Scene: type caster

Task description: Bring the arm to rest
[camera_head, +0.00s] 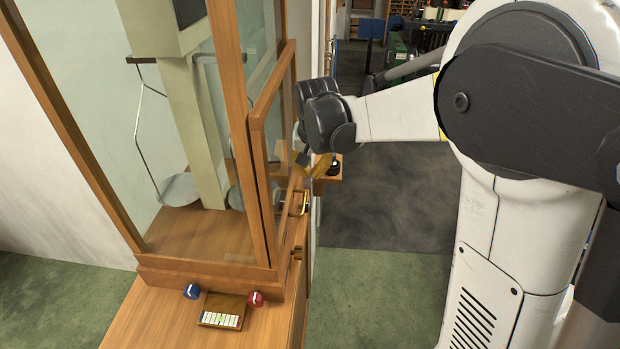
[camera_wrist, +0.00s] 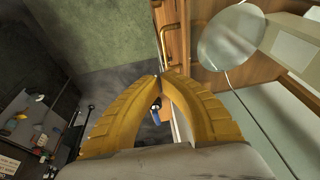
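My arm reaches in from the right in the head view. My gripper (camera_head: 318,168) is beside the open door (camera_head: 257,150) of a wood-framed glass case (camera_head: 205,262), partly hidden by the door frame. In the wrist view the two yellow fingers of my gripper (camera_wrist: 160,77) come together at their tips. Nothing shows held between them.
A balance with hanging pans (camera_head: 181,189) stands inside the case. A blue piece (camera_head: 191,291), a red piece (camera_head: 255,299) and a small wooden block with a striped strip (camera_head: 221,320) lie in front. Dark floor (camera_head: 390,200) is open right of the case.

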